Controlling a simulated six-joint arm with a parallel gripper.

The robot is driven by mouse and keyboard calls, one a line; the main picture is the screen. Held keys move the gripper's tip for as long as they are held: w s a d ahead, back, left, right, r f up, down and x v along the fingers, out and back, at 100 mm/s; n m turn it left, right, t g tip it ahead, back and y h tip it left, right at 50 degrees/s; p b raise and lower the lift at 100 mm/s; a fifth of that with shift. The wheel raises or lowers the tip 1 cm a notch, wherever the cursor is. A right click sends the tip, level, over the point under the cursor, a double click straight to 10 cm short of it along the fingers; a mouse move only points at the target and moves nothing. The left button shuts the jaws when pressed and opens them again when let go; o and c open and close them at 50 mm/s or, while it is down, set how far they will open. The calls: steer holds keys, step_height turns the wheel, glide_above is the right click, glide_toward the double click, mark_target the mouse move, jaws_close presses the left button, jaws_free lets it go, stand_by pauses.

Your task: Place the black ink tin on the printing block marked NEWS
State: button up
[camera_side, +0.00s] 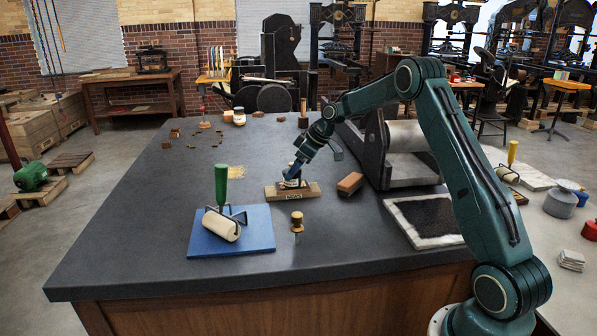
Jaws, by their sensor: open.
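The wooden printing block (313,190) lies near the middle of the dark tabletop, with a small label reading NEWS on its front face. A small dark tin with a pale band, apparently the black ink tin (291,184), stands on the block above the label. It is small and partly covered by my gripper. My gripper (292,178) reaches down from the upper right, open, with its fingertips at the tin. I cannot tell whether the fingers touch it.
A blue slab (255,232) with a green-handled roller (221,200) lies left. A press with a large roller (407,137) stands right.

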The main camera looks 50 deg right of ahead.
steer(key=v, duration=0.9)
steer(key=shift+r, duration=0.35)
steer(key=shift+s+d, duration=0.1)
steer(key=shift+s, duration=0.05)
steer(key=shift+r, duration=0.1)
steer(key=s+a+r+m+h, duration=0.1)
steer(key=s+a+r, duration=0.5)
steer(key=a, duration=0.4)
steer(key=s+a+r+m, duration=0.1)
steer(key=s+a+r, duration=0.3)
steer(key=s+a, duration=0.45)
steer(key=s+a+f+m, duration=0.1)
steer(key=s+a+f, duration=0.1)
steer(key=s, duration=0.8)
steer(key=s+a+f+m+h, duration=0.1)
steer(key=s+a, duration=0.4)
steer(key=s, duration=0.5)
steer(key=shift+f+g, duration=0.3)
steer(key=shift+f, duration=0.2)
